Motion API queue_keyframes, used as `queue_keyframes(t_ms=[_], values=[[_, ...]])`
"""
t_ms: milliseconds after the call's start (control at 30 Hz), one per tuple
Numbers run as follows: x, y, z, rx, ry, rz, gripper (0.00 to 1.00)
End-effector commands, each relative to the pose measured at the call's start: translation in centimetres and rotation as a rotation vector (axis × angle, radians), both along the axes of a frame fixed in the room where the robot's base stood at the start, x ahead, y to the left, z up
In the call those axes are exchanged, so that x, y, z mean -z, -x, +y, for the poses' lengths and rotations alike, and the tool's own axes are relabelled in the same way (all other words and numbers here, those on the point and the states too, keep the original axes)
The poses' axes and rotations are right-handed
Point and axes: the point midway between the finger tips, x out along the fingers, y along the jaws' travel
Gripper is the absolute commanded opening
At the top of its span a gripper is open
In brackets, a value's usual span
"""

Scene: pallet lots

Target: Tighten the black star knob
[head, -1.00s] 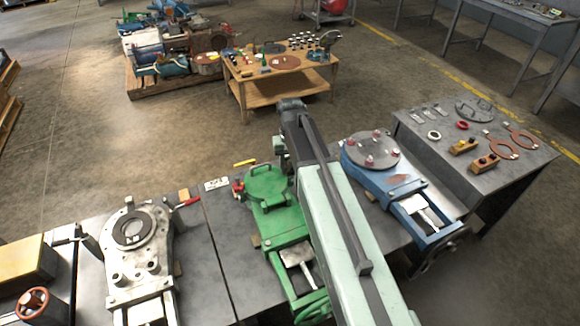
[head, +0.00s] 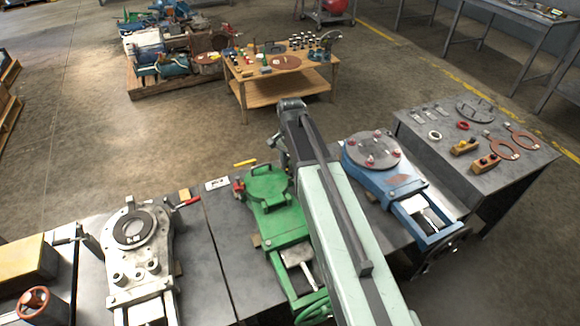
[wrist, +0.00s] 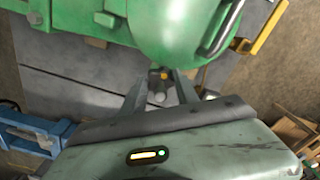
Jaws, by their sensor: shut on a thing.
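The green valve body (head: 268,190) lies on the grey bench, partly covered by my arm in the head view. In the wrist view its green casing (wrist: 190,35) fills the top. My gripper (wrist: 161,78) is at its lower edge, with the jaws closed on a small dark piece with an orange centre, the black star knob (wrist: 160,74). The fingers hide most of the knob, so its star shape and how far it is screwed in cannot be told. In the head view my arm hides the fingertips.
A pale valve (head: 135,250) stands to the left and a blue valve (head: 385,180) to the right. A grey table (head: 490,190) with rings and yellow blocks is at the right. A wooden table (head: 285,85) and a loaded pallet (head: 160,90) stand behind, with open floor between.

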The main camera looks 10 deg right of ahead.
Motion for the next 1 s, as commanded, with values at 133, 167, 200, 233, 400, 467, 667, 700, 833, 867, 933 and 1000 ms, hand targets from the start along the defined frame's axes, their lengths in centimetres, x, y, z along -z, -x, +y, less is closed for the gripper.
queue_keyframes(t_ms=[133,167,200,233,400,467,667,700,833,867,933,1000], values=[[0.0,0.01,-0.01,0.027,0.001,0.001,0.0],[0.0,0.01,-0.01,0.03,0.001,0.001,0.0],[0.0,0.01,-0.01,0.033,0.001,0.001,0.0],[0.0,0.01,-0.01,0.035,0.001,0.001,0.0],[0.0,0.01,-0.01,0.037,0.001,0.001,0.0],[0.0,0.01,0.0,0.037,0.001,0.001,0.0],[0.0,0.01,0.0,0.036,0.001,0.001,0.53],[0.0,0.01,0.0,0.036,0.001,0.001,0.58],[0.0,0.01,0.01,0.036,0.001,0.001,0.58],[0.0,0.01,0.01,0.036,0.0,0.0,0.58],[0.0,0.01,0.01,0.036,0.0,0.0,0.58],[-0.09,0.0,0.01,0.036,0.0,0.0,0.58]])
